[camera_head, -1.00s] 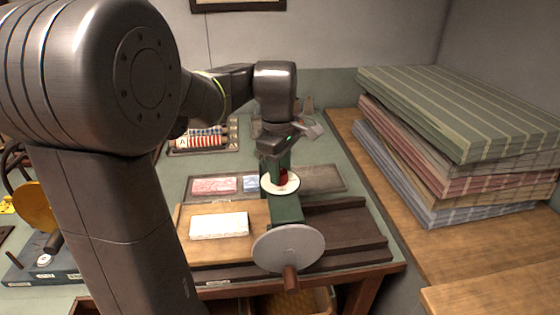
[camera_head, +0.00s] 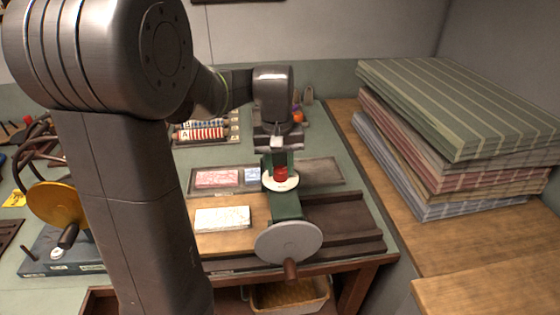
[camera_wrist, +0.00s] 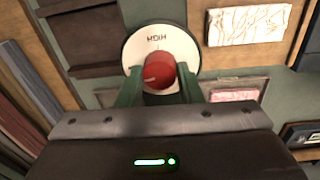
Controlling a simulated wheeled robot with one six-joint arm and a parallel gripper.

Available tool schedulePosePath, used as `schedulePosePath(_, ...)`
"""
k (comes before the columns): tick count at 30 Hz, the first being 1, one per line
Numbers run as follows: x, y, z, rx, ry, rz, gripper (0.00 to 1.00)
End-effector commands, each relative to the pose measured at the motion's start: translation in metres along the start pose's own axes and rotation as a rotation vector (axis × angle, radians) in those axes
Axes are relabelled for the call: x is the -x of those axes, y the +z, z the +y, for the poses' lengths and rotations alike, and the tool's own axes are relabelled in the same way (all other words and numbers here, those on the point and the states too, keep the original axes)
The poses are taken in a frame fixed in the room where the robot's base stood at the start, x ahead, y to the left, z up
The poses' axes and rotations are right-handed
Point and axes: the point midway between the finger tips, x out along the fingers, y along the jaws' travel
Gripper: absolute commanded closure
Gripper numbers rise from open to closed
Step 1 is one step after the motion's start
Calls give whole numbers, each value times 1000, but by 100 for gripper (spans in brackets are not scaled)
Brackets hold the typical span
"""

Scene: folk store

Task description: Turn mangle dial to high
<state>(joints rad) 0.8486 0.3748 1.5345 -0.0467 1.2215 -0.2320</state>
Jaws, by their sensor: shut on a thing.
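The mangle (camera_head: 287,205) is a green press with a grey disc wheel (camera_head: 289,242) and wooden handle at its front. Its white dial plate (camera_head: 283,186) faces up and carries a red knob (camera_head: 280,173). In the wrist view the knob (camera_wrist: 160,72) sits between the green fingers of my gripper (camera_wrist: 158,88), which are shut on it from both sides. A short white mark on the knob points left in that view. The upside-down word HIGH on the dial plate (camera_wrist: 136,45) is at the top. The plate's lower part is hidden by the fingers.
Stacks of striped cloth (camera_head: 460,110) stand close on the right. A white block (camera_head: 222,218) lies on a wooden board left of the mangle. A tray with pink and blue pieces (camera_head: 216,178) lies behind it. A yellow wheel (camera_head: 52,208) stands at far left.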

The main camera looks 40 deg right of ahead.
Motion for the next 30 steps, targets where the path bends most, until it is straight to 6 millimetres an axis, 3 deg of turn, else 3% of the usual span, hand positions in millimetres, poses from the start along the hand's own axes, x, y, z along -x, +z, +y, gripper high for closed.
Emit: schedulePosePath(30, 1, -1, 1, -962, 1, -44, 90)
